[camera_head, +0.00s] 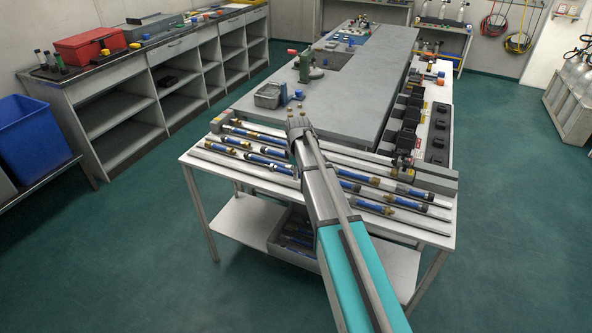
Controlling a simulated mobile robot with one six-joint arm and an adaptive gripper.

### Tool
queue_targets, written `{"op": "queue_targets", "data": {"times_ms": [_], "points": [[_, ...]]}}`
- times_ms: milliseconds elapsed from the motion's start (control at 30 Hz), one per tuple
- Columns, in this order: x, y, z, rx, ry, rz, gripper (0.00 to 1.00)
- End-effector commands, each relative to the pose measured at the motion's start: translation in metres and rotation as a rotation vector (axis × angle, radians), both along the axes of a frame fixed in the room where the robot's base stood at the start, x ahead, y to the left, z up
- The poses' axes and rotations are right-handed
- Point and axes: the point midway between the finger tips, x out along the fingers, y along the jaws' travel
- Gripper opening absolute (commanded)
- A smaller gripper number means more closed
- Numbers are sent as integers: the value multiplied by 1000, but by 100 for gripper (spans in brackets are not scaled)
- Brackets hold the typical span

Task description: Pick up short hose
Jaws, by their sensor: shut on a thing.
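Short blue hoses with brass and dark end fittings lie in rows on the near rack table. Some show left of my arm, such as one blue hose (269,160), and some right of it, such as another blue hose (357,175). My gripper (298,125) is over the middle of the rack's back edge, seen from behind along my arm. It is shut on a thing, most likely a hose. The fingertips and most of what they hold are hidden by the gripper and arm, so I cannot tell whether it is lifted clear.
A grey workbench (345,105) extends behind the rack, with a metal box (270,95) and a green device (306,68) on it. Black units (410,117) line its right side. A grey bin (290,238) of hoses sits on the lower shelf. The floor is clear on both sides.

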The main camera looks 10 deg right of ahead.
Motion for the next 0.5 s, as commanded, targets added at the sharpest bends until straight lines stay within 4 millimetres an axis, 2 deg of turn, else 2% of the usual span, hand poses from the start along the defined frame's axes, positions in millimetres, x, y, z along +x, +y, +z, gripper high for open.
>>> {"op": "queue_targets", "data": {"times_ms": [33, 267, 300, 500], "points": [[-8, 0, 13, 0, 0, 0, 0], [-30, 1, 40, 0, 0, 0, 0], [-44, 2, 42, 0, 0, 0, 0], [-81, 4, 58, 0, 0, 0, 0]]}}
